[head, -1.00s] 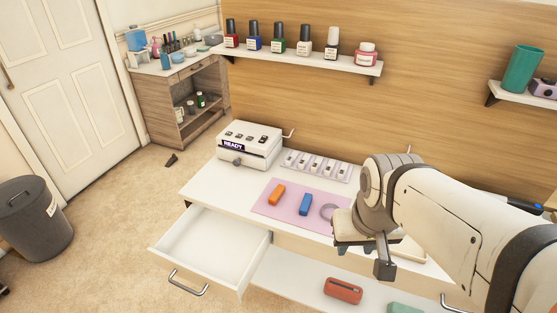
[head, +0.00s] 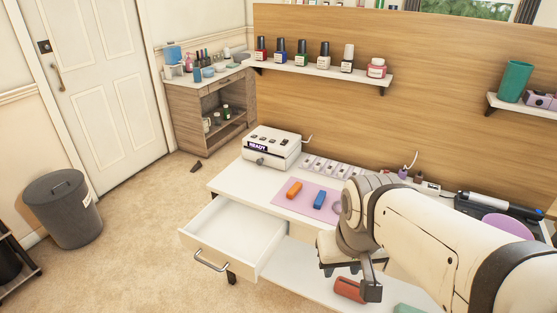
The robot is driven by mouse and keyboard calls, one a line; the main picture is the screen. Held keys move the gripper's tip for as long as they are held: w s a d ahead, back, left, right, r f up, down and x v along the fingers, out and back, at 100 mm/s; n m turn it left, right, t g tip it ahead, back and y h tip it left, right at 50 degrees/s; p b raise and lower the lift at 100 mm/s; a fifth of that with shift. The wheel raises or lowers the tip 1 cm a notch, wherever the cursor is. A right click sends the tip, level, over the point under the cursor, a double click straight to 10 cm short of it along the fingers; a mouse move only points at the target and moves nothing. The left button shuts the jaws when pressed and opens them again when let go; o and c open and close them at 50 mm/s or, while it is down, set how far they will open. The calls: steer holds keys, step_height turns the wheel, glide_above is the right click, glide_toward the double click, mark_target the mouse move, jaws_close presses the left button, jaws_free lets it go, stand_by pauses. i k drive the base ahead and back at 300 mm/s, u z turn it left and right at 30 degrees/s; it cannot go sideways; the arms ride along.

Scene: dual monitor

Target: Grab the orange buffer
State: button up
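The orange buffer (head: 294,189) is a small block lying on the left part of a pink mat (head: 284,203) on the white desk. A blue block (head: 319,200) of similar shape lies just to its right, apart from it. My gripper (head: 350,268) is at the front edge of the desk, to the right of and nearer than the buffer, and pointing down. My arm hides part of the mat and a grey ring. The fingers are too hidden to tell whether they are open or shut.
An open, empty white drawer (head: 226,233) juts out at the desk's front left. A white machine reading READY (head: 271,147) stands behind the mat, beside a strip of small compartments (head: 333,166). A red case (head: 349,290) lies on the lower shelf. Nail polish bottles (head: 302,53) line the wall shelf.

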mark_target(297, 187)
steer(key=z, duration=0.05)
steer(key=i, duration=1)
steer(key=u, duration=0.1)
